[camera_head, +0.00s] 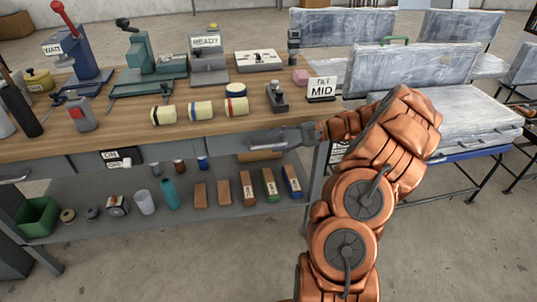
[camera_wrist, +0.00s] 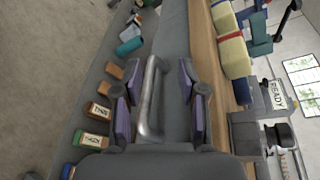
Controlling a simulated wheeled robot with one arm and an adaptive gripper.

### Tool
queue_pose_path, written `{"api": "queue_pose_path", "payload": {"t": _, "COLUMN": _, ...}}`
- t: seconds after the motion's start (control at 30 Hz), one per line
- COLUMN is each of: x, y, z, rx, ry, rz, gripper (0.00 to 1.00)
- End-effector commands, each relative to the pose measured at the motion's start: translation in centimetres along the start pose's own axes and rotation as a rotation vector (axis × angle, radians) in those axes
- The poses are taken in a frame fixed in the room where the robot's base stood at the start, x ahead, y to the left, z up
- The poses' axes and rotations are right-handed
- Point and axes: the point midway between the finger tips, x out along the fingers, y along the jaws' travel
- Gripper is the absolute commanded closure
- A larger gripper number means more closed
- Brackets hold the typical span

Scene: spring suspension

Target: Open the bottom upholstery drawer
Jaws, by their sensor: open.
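My gripper (camera_wrist: 158,105) is open, with a purple-padded finger on each side of a bar handle. The handle (camera_wrist: 150,95) is grey metal on a grey drawer front (camera_wrist: 174,40) under the bench top. It lies between the fingers, closer to the left one in the wrist view, and I cannot tell whether they touch. The drawer front looks flush in the wrist view. No label tells whether this is the upholstery drawer.
The wooden bench top (camera_head: 130,115) carries several tools and rolls. A lower shelf (camera_head: 90,192) holds small blocks, cylinders and a green bin (camera_head: 38,216). A grey-white padded seat (camera_head: 460,115) stands right. Floor in front is clear.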

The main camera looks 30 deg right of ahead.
Motion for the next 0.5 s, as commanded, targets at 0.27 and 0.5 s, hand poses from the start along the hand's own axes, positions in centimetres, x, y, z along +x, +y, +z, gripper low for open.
{"api": "queue_pose_path", "payload": {"t": 0.27, "x": -3.2, "y": 2.6, "z": -4.2, "rx": 0.04, "ry": 0.066, "rz": -0.089, "gripper": 0.59}}
{"api": "queue_pose_path", "payload": {"t": 0.5, "x": -1.2, "y": 2.4, "z": -4.5, "rx": 0.043, "ry": 0.066, "rz": -0.092, "gripper": 0.59}}
